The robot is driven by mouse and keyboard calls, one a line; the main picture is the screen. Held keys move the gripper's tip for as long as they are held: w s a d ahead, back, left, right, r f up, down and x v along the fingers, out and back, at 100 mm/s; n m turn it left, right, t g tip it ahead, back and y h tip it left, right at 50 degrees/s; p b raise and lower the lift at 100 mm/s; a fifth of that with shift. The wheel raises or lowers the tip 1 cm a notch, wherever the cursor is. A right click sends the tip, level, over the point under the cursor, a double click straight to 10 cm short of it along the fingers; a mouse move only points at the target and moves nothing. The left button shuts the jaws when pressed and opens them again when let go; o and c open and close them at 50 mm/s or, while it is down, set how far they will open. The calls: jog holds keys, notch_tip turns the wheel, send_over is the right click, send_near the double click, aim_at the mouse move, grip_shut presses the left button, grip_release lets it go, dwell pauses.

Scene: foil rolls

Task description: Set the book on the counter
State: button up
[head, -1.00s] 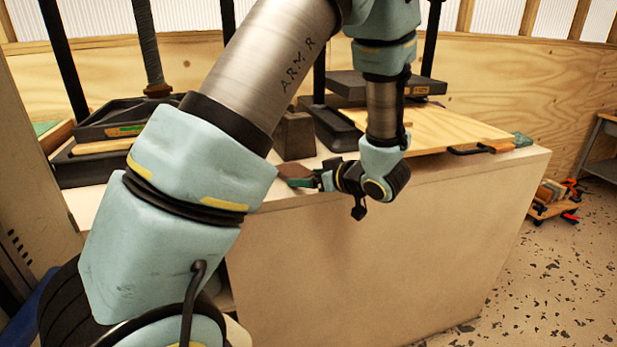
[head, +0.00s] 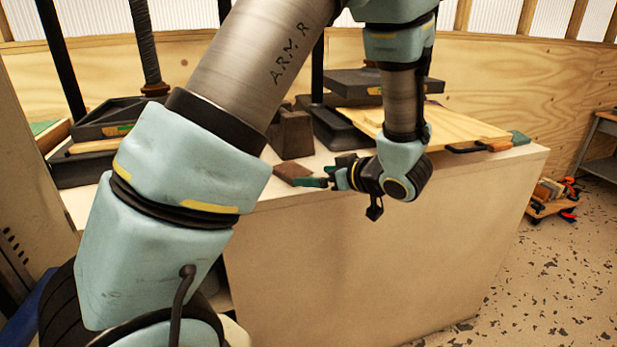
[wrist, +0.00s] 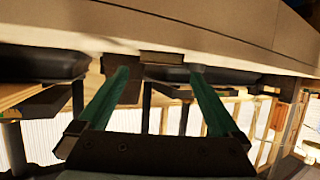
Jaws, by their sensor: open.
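The book (head: 292,173), small with a reddish-brown cover, lies flat on the white counter (head: 262,199) close to its front edge. In the wrist view the book (wrist: 162,57) shows edge-on, a dark cover with a pale page edge, beyond and between the fingertips. My gripper (head: 312,182) has green fingers and sits at the counter's front edge, just right of the book in the head view. In the wrist view my gripper (wrist: 158,72) is open, with nothing held between its fingers. The right part of the book is partly hidden by the fingers in the head view.
A dark wedge-shaped block (head: 292,135) stands behind the book. Black presses (head: 118,118) stand at the left, with another (head: 375,84) at the back. A wooden board (head: 470,126) and a clamp (head: 500,146) lie at the right. Open floor (head: 560,265) lies right of the counter.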

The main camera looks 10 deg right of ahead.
jog(key=v, duration=0.7)
jog(key=shift+s, duration=0.25)
jog(key=shift+d+r, duration=0.1)
jog(key=shift+d, duration=0.05)
